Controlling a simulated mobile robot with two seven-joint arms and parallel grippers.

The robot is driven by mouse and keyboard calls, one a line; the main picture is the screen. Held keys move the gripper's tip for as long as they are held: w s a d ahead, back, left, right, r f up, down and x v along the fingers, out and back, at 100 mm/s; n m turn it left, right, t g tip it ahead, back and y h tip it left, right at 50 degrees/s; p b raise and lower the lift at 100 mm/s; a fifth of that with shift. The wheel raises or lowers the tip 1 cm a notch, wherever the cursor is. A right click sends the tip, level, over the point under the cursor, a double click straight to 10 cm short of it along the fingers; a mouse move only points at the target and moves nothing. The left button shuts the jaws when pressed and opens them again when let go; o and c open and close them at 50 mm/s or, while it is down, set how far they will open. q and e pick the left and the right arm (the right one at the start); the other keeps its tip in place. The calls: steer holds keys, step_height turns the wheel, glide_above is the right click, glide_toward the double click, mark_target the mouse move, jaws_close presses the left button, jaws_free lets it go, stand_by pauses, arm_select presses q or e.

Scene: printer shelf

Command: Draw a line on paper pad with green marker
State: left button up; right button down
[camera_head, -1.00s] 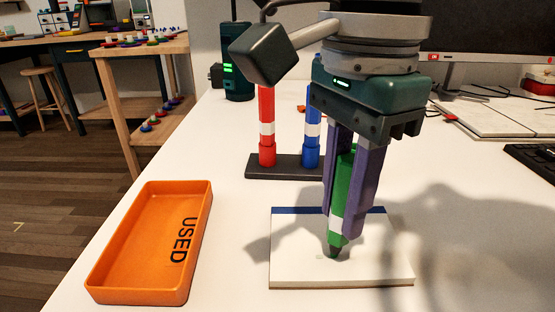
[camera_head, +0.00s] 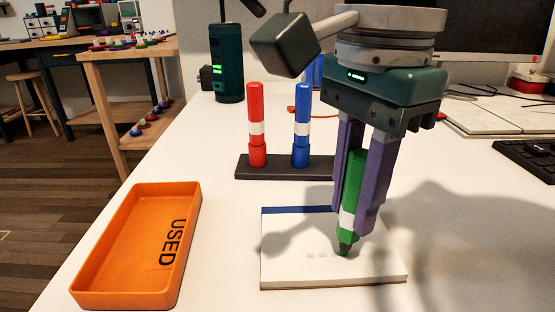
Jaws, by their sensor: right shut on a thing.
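My right gripper (camera_head: 354,220) is shut on the green marker (camera_head: 354,178), which is tilted with its dark tip pointing down. The tip is at the white paper pad (camera_head: 285,268), right of the pad's middle, and appears to touch it. A few faint, short marks lie in a row on the pad, left of the tip. The pad has a blue strip along its far edge, partly hidden by the gripper and marker. My left gripper is not in view.
A red marker (camera_head: 256,122) and a blue marker (camera_head: 302,130) stand upright in a dark holder (camera_head: 285,171) behind the pad. An orange tray (camera_head: 108,238) labelled USED is at left. A keyboard (camera_head: 526,160) is at the right edge.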

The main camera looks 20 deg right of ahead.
steer(key=shift+s+d+b, duration=0.25)
steer(key=shift+d+b, duration=0.1)
steer(key=shift+d, duration=0.45)
steer(key=shift+s+d, duration=0.1)
steer(key=shift+d, duration=0.15)
stand_by(0.4)
steer(key=shift+r+p, duration=0.6)
steer(key=shift+r, duration=0.3)
steer(key=shift+r+p, duration=1.7)
steer(key=shift+r, duration=0.95)
